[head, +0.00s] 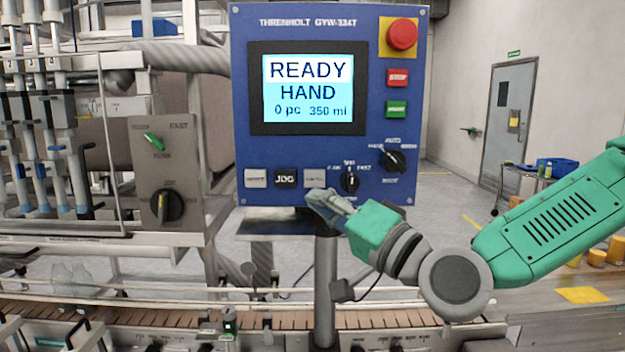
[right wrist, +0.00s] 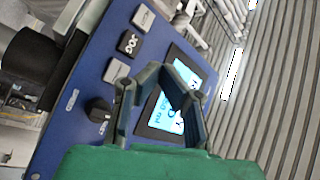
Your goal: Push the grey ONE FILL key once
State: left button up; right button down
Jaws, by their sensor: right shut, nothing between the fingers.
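The blue control panel (head: 350,165) faces me with a row of keys low on its left. A grey key (head: 256,178) is at the left, the black JOG key (head: 286,178) in the middle and another grey key (head: 315,178) at the right. The grey keys' lettering is too small to read surely, so I cannot tell which is ONE FILL. My right gripper (head: 322,199) is shut and empty, its tips just below the right grey key; contact cannot be told. The right wrist view shows the fingers (right wrist: 158,72) beside that grey key (right wrist: 116,70). My left gripper is not in view.
The screen (head: 307,88) reads READY, HAND, 0 pc. A black selector knob (head: 349,181) is close right of the keys, another (head: 393,160) farther right. A red emergency button (head: 402,34) is at the top. A conveyor (head: 180,316) runs below, behind the panel's post (head: 325,280).

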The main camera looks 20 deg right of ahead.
aim_at(304, 175)
jog(key=w, duration=0.6)
jog(key=shift+w+d, duration=0.25)
jog(key=shift+w, duration=0.35)
jog(key=shift+w+d, duration=0.5)
jog(key=shift+d, duration=0.1)
jog(key=shift+w+d, duration=0.15)
jog(key=shift+d, duration=0.6)
jog(key=shift+a, duration=1)
jog(key=shift+d, duration=0.85)
jog(key=shift+a, duration=0.45)
jog(key=shift+w+a, duration=0.15)
jog(key=shift+a, duration=0.05)
jog(key=shift+w+d+r+b, duration=0.1)
jog(key=shift+w+b, duration=0.05)
jog(key=shift+b, duration=0.15)
jog(key=shift+d, duration=0.5)
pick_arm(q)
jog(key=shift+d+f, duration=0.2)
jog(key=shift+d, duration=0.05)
pick_arm(e)
jog(key=shift+a, duration=0.1)
